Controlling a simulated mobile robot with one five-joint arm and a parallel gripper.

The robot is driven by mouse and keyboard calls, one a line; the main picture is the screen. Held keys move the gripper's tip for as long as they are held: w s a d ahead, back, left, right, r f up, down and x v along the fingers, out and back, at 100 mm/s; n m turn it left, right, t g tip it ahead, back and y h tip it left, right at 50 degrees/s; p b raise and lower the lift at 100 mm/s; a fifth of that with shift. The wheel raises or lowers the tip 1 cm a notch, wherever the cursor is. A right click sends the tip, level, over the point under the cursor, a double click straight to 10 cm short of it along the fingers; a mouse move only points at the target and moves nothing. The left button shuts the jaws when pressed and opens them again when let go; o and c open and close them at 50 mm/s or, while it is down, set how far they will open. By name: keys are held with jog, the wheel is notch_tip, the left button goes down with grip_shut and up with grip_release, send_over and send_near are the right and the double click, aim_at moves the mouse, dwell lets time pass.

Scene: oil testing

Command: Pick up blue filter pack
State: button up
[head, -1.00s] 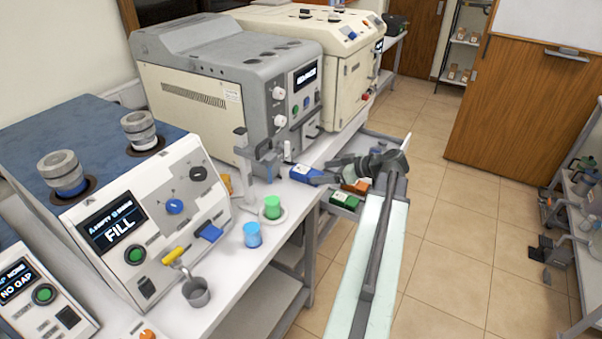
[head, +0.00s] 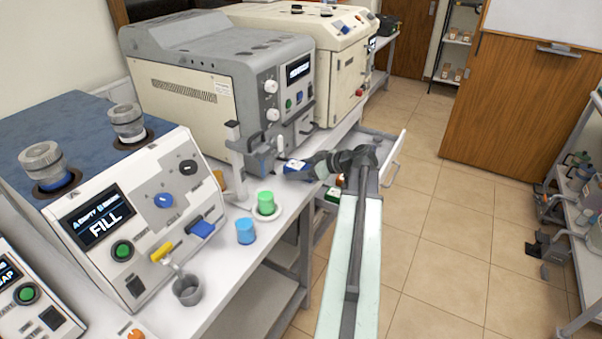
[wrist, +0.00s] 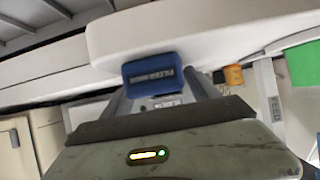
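The blue filter pack (head: 296,166) has a white top and blue sides. It is on the white bench near its right edge, in front of the grey machine. In the wrist view the blue end of the pack (wrist: 153,74), with lettering on it, shows between the fingertips. My gripper (head: 312,166) reaches in from the right and hides part of the pack. Its two fingers (wrist: 160,92) lie apart, one on each side of the pack. Whether they press on it is hard to see.
A green cup (head: 265,203) on a white dish and a blue cup (head: 246,231) stand nearby on the bench. A clamp stand (head: 235,160) is left of the pack. An open drawer (head: 396,158) with boxes sticks out beneath my arm.

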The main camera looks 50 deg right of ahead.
jog(key=c, duration=1.2)
jog(key=shift+c, duration=0.2)
